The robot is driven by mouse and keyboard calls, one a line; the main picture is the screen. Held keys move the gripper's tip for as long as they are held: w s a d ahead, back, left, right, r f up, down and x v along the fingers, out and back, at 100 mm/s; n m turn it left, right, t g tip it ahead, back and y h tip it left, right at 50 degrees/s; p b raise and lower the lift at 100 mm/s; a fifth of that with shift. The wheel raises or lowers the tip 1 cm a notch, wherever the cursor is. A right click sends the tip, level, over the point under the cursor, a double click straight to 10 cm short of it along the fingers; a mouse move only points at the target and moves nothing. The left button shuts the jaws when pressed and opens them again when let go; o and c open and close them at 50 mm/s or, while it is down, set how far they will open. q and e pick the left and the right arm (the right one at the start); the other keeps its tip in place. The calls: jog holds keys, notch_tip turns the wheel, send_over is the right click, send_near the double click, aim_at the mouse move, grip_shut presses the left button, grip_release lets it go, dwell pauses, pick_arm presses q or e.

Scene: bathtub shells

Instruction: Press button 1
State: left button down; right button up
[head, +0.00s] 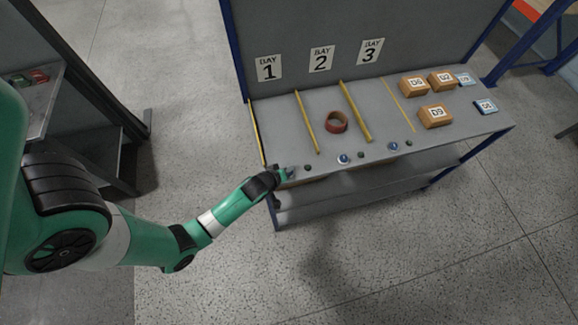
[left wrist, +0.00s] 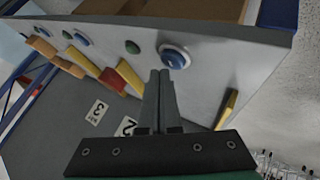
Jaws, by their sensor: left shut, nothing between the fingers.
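Button 1 is a round blue button in a pale ring, at the front edge of bay 1. It shows clearly in the left wrist view (left wrist: 175,57). In the head view it sits at my gripper's tip and is mostly covered. My left gripper (head: 287,173) reaches in from the left to the bench's front left corner. Its fingers are shut and empty in the left wrist view (left wrist: 159,73), with their tips right beside the blue button. I cannot tell whether they touch it. My right gripper is not in view.
A dark green button (head: 308,167) is just right of button 1. More blue buttons (head: 343,159) line the front edge. Yellow dividers (head: 306,122) separate the bays. Boxes (head: 435,116) stand at the right.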

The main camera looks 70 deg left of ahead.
pick_arm(q)
jog(key=shift+r, duration=0.25)
notch_tip(320, 180, up, 6)
jog(key=p, duration=0.5)
jog(key=shift+f+p, duration=0.15)
jog(key=shift+p, duration=0.15)
